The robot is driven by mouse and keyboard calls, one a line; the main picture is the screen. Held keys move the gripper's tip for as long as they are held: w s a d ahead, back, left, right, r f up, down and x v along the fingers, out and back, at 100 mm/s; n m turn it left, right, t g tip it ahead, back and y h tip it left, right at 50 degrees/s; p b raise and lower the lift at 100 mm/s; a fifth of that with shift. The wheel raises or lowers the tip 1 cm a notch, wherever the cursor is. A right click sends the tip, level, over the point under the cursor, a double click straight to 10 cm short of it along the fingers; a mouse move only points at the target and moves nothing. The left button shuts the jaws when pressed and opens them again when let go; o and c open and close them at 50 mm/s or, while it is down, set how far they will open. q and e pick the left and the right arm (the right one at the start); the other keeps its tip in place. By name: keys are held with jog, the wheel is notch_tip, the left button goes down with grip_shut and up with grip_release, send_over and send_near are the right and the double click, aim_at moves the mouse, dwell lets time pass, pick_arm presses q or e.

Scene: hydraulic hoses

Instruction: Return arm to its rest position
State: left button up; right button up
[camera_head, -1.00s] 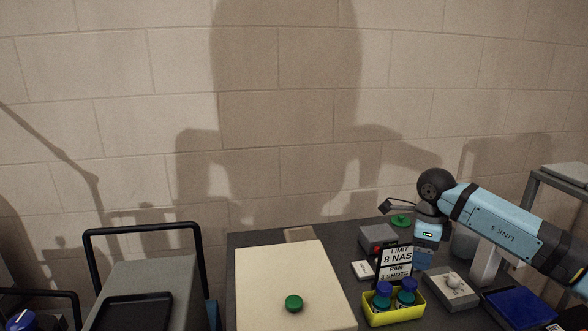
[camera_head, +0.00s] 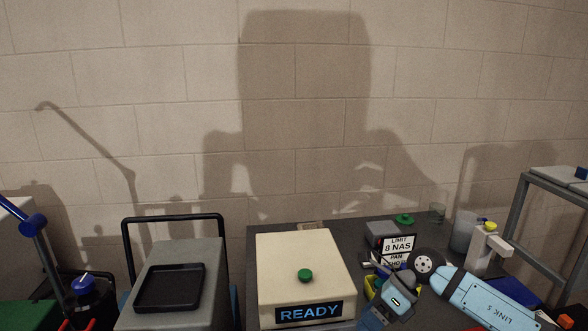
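My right arm (camera_head: 490,300) is light blue and comes in from the lower right. Its wrist is bent, and my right gripper (camera_head: 388,302) hangs low over the bench, in front of the yellow bin and right of the cream box. Its fingertips are not clear, so I cannot tell whether it is open or shut. No held object can be made out. My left arm and gripper are out of view.
The cream box (camera_head: 300,252) has a green button and a lit READY sign. The yellow bin (camera_head: 370,286) is partly hidden by my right gripper. A sign (camera_head: 398,244) stands behind. A grey cart with a black tray (camera_head: 169,288) is left. A metal frame (camera_head: 512,215) stands right.

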jog(key=s+a+r+m+t+y+p, duration=0.3)
jog(key=s+a+m+y, duration=0.55)
jog(key=a+y, duration=0.2)
jog(key=s+d+f+n+t+h+p, duration=0.2)
jog(key=s+d+f+n+t+h, duration=0.3)
jog(key=n, duration=1.2)
jog(key=s+d+f+n+t+h+p, duration=0.2)
jog(key=s+d+f+n+t+h, duration=0.2)
jog(key=s+d+f+n+h, duration=0.5)
jog(key=s+f+n+h, duration=0.1)
jog(key=s+f+n, duration=0.3)
jog(key=n, duration=0.5)
jog(key=shift+s+d+f+t, duration=0.2)
jog(key=shift+s+f+t, duration=0.1)
jog(key=shift+f+t, duration=0.15)
jog(key=shift+n+h, duration=0.25)
